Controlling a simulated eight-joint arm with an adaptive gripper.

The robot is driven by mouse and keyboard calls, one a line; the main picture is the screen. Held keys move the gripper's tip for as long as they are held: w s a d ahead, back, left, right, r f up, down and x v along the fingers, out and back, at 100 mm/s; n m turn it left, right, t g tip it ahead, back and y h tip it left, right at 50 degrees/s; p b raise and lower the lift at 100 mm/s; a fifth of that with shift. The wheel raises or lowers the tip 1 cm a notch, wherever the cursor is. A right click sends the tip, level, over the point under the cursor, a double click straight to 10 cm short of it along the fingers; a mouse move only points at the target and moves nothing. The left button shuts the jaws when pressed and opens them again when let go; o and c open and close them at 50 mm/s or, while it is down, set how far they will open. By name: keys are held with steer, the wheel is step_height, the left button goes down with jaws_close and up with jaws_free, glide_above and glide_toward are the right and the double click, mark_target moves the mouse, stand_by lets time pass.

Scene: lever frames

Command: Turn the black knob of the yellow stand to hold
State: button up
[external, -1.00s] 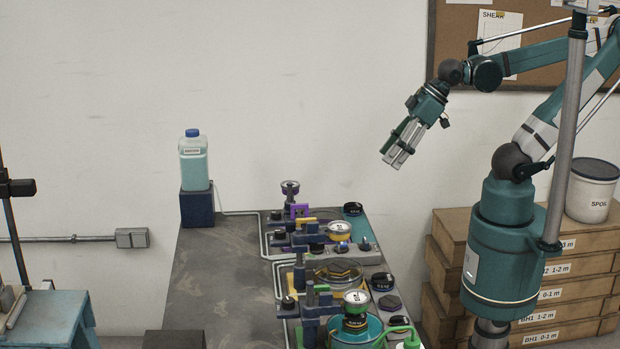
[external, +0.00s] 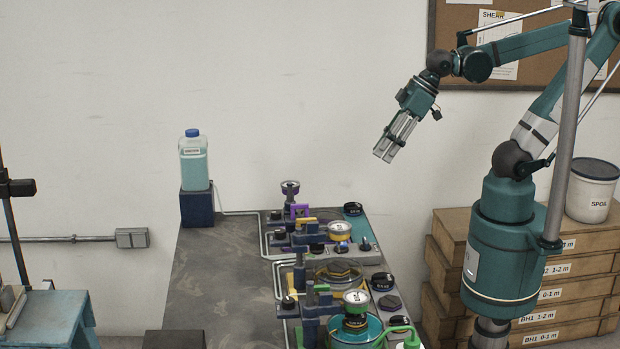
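My gripper (external: 384,156) hangs in the air above the right side of the bench, tilted down to the left and clear of everything. Its silver fingers lie close together in this view, and I cannot tell whether they are open. A row of small lever stands runs along the bench, with purple, yellow and green parts.
A bottle of pale blue liquid (external: 193,160) stands on a dark block at the bench's back left. The left half of the bench top (external: 220,275) is mostly clear. Stacked boxes (external: 540,294) and a white bucket (external: 592,194) stand at the right.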

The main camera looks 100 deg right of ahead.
steer(key=w+a+r+m+g+p, duration=0.1)
steer(key=w+a+r+g+p, duration=0.3)
steer(key=w, duration=0.6)
steer(key=m+g+p, duration=0.2)
steer(key=p, duration=0.3)
glide_toward(279, 230)
steer(key=shift+w+d+f, duration=0.1)
steer(key=shift+d+f, duration=0.05)
steer(key=shift+d, duration=0.05)
steer(key=shift+w+a+f+g, duration=0.15)
steer(key=shift+a+f+g, duration=0.15)
steer(key=shift+f, duration=0.15)
steer(key=shift+f, duration=3.75)
